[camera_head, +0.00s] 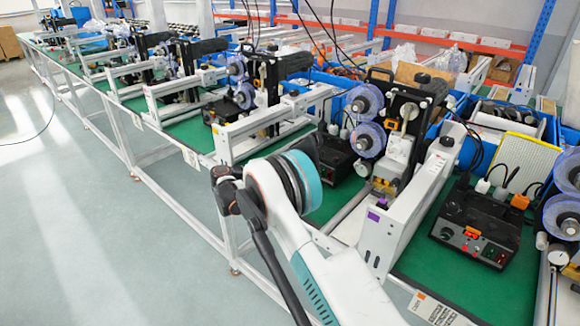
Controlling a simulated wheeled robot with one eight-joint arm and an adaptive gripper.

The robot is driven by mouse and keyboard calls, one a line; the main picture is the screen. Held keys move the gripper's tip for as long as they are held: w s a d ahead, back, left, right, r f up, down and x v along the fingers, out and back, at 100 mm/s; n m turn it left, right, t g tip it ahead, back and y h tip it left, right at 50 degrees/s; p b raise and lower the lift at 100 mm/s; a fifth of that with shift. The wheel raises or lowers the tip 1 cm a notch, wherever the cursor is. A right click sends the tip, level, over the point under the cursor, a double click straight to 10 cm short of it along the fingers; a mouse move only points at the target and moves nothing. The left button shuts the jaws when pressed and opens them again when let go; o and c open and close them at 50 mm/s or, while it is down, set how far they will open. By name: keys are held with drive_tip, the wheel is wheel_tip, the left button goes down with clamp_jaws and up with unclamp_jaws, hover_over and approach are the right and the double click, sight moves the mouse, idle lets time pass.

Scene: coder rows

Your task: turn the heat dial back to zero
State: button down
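A black control box (475,220) sits on the green bench mat at the right. Its sloped front carries a round dark dial (447,233), an orange-red part beside it and a small lit green switch. The dial's markings are too small to read. I cannot make out my gripper's fingers.
White machine frames (400,215) and reel stands with translucent blue reels (368,138) line the long green bench (325,205). Cables with plugs rise behind the right box. Blue bins (500,115) stand behind. The floor (90,230) at left is clear.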

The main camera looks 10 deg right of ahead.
idle(0.4)
drive_tip(key=c, duration=1.4)
unclamp_jaws()
drive_tip(key=shift+o, duration=0.2)
